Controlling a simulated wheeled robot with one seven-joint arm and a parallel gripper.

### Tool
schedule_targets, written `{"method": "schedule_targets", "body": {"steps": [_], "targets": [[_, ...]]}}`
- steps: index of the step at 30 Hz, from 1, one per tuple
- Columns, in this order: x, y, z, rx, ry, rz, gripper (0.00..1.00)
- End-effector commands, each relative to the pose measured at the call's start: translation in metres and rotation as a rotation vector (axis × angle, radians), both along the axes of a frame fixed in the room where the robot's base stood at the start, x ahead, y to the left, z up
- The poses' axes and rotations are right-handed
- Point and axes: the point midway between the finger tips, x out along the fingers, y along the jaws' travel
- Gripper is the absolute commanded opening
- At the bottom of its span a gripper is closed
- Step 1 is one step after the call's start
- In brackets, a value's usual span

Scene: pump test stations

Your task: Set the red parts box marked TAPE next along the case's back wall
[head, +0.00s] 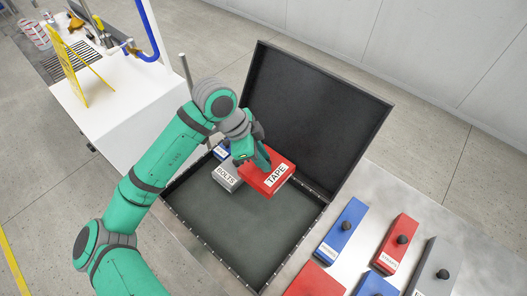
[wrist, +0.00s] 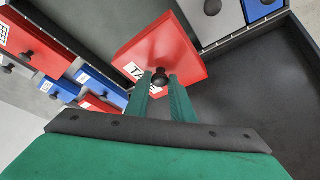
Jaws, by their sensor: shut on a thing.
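My gripper (head: 263,160) is shut on the dark knob of the red parts box marked TAPE (head: 284,168). In the wrist view the fingers (wrist: 161,84) meet at that knob, and the red box (wrist: 185,38) fills the upper middle, its label partly hidden. The box is over the open dark case (head: 240,231), near the lid side. It appears raised, though the gap beneath it is hidden. A grey BOLTS box (head: 225,178) and a blue box (head: 220,152) stand in the case, just left of the red box in the head view.
The case lid (head: 315,105) stands open behind the red box. The near part of the case floor is bare. On the metal table at right stand a blue box (head: 340,232), a red box (head: 397,243), a grey box (head: 432,272) and others. A white bench (head: 120,90) is at left.

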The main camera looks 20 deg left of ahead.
Motion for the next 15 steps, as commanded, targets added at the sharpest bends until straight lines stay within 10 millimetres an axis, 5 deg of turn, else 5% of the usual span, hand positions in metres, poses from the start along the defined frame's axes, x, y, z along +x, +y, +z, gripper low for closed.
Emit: {"method": "schedule_targets", "body": {"steps": [9, 15], "targets": [[0.0, 0.0, -0.031, 0.0, 0.0, 0.001, 0.0], [0.0, 0.0, -0.032, -0.001, 0.0, 0.0, 0.0]]}}
